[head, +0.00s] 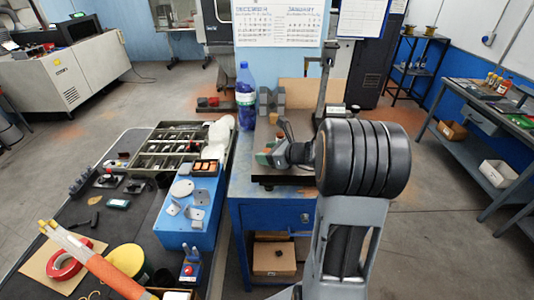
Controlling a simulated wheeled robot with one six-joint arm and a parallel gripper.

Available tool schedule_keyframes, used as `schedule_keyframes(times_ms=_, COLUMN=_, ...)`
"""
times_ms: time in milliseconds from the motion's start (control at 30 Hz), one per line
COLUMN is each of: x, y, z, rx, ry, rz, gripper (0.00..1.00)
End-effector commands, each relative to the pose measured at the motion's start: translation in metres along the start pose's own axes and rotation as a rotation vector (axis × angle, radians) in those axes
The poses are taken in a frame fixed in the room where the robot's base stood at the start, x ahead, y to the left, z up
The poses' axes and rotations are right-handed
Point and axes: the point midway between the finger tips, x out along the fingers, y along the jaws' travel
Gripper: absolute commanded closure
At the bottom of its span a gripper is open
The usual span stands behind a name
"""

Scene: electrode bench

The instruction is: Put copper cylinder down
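My arm rises in front of the blue bench (262,219), and its large black joint covers part of the bench top. My gripper (272,154) seems to be the dark grey end left of that joint, low over the dark plate (285,172) on the bench. It is small and partly hidden, so I cannot tell whether its fingers are open or shut. I cannot make out a copper cylinder for certain; a small brownish patch shows by the gripper, but I cannot tell whether it is held or resting.
An upright stand (323,85) rises behind my arm. At left, a dark table (60,225) holds a parts tray (150,158), a blue box (188,235) and red tape (69,262).

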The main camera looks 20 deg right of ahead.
Motion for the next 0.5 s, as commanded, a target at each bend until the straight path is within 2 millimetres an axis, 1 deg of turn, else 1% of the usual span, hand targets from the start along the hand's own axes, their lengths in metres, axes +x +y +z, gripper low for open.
schedule_keyframes(times_ms=167, x=0.0, y=0.0, z=0.0, rx=0.0, ry=0.0, rz=0.0, gripper=0.43)
schedule_keyframes(times_ms=300, x=-0.004, y=0.0, z=0.004, rx=0.0, ry=-0.001, rz=-0.002, gripper=0.43)
schedule_keyframes(times_ms=367, x=-0.012, y=-0.001, z=0.003, rx=-0.001, ry=-0.002, rz=-0.004, gripper=0.43)
schedule_keyframes(times_ms=500, x=-0.038, y=-0.001, z=0.003, rx=-0.001, ry=-0.001, rz=-0.007, gripper=0.43)
